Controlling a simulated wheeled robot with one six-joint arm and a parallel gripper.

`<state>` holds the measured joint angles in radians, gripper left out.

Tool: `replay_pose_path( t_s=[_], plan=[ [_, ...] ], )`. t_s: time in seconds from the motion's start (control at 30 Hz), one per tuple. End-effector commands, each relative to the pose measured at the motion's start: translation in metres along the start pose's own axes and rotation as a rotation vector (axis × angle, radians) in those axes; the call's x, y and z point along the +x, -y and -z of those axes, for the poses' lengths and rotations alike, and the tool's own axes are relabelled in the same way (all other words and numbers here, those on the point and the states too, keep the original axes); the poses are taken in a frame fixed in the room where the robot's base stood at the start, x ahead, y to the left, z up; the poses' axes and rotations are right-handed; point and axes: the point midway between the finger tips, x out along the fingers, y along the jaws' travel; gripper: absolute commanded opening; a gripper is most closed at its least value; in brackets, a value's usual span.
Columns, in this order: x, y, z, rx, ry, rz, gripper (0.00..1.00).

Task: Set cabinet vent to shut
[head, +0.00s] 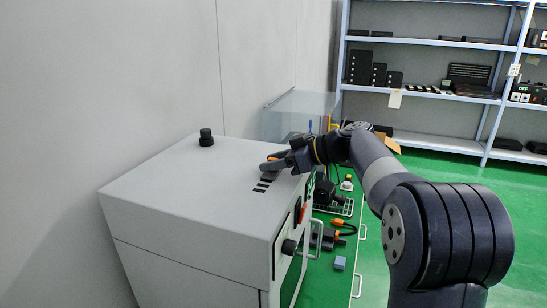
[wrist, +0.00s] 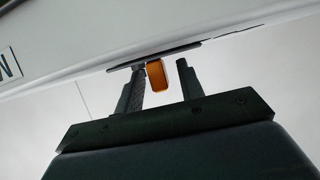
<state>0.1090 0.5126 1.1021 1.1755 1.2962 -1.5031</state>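The white cabinet (head: 190,190) stands at the left in the head view, with a row of black vent slots (head: 263,183) in its top. A small orange tab (wrist: 156,74) sits on a thin dark plate (wrist: 155,55) against the pale surface in the wrist view; a bit of orange also shows by my fingers in the head view (head: 272,158). My gripper (wrist: 162,85) is open, with its fingers on either side of the tab. The left finger is right beside the tab, and a gap shows to the right finger. I cannot tell whether the left finger touches it.
A black knob (head: 206,138) stands on the cabinet top at the back. Another knob (head: 289,247) and a handle (head: 316,238) stick out from the cabinet's front. A clear box (head: 298,103) is behind. Shelves (head: 430,90) stand at the far right. Cabinet top left of my gripper is clear.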

Motion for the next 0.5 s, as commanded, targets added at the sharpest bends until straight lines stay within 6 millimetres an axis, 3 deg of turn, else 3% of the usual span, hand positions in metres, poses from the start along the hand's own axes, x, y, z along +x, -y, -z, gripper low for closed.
replay_pose_path(
  t_s=[0.33, 0.5],
  plan=[
    [0.0040, -0.0002, -0.0006, 0.000, 0.000, -0.001, 0.36],
    [0.0039, -0.0002, -0.0005, 0.000, 0.000, -0.001, 0.22]
  ],
)
